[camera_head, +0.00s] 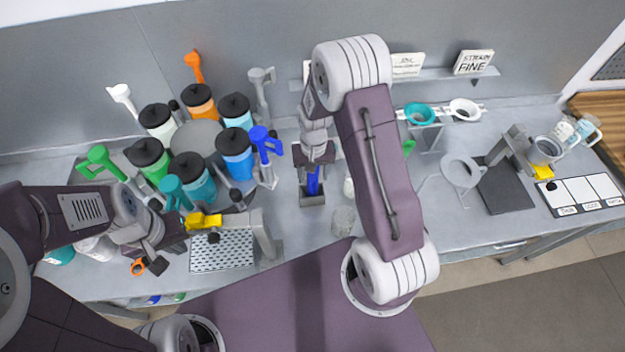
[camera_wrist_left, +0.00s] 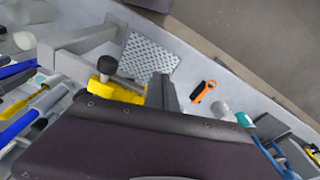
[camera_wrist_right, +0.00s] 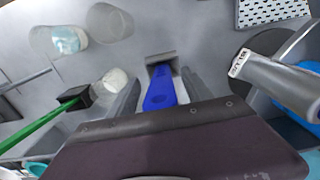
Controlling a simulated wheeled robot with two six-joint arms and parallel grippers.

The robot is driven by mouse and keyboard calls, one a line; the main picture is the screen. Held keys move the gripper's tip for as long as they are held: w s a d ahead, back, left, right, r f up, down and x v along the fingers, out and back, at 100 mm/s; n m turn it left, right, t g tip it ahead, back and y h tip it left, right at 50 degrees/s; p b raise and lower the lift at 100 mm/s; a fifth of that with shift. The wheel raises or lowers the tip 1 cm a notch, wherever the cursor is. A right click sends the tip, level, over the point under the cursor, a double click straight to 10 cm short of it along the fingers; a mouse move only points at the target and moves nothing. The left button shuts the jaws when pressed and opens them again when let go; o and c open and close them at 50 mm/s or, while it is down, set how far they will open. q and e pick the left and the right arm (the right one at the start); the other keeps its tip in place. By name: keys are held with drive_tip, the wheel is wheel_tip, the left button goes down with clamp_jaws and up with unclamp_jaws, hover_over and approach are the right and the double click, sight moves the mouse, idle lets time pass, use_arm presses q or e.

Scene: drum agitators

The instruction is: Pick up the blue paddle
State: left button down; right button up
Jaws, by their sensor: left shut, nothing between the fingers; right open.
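The blue paddle (camera_wrist_right: 160,95) lies between the two open fingers of my right gripper (camera_wrist_right: 160,92) in the right wrist view, with a grey piece (camera_wrist_right: 163,60) at its far end. I cannot tell whether the fingers touch it. In the head view, the blue part (camera_head: 313,183) shows just below my right gripper (camera_head: 315,160), above that grey piece. My left gripper (camera_head: 180,240) is shut and empty beside the yellow handle (camera_head: 205,220); its shut fingers (camera_wrist_left: 160,92) also show in the left wrist view.
A cluster of lidded cups, including a blue cup (camera_head: 236,150), stands on the left, with coloured handles around it. A perforated tray (camera_head: 222,252) lies near the front edge. Clear containers (camera_wrist_right: 108,22) and a green stick (camera_wrist_right: 45,120) are close to my right gripper.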

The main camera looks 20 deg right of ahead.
clamp_jaws()
wheel_tip(320, 180, up, 10)
drive_tip(key=b, duration=0.2)
drive_tip(key=shift+f+b, duration=0.2)
drive_tip(key=shift+b, duration=0.15)
drive_tip(key=shift+r, duration=0.2)
drive_tip(key=shift+s+r, duration=0.1)
drive_tip(key=shift+r, duration=0.05)
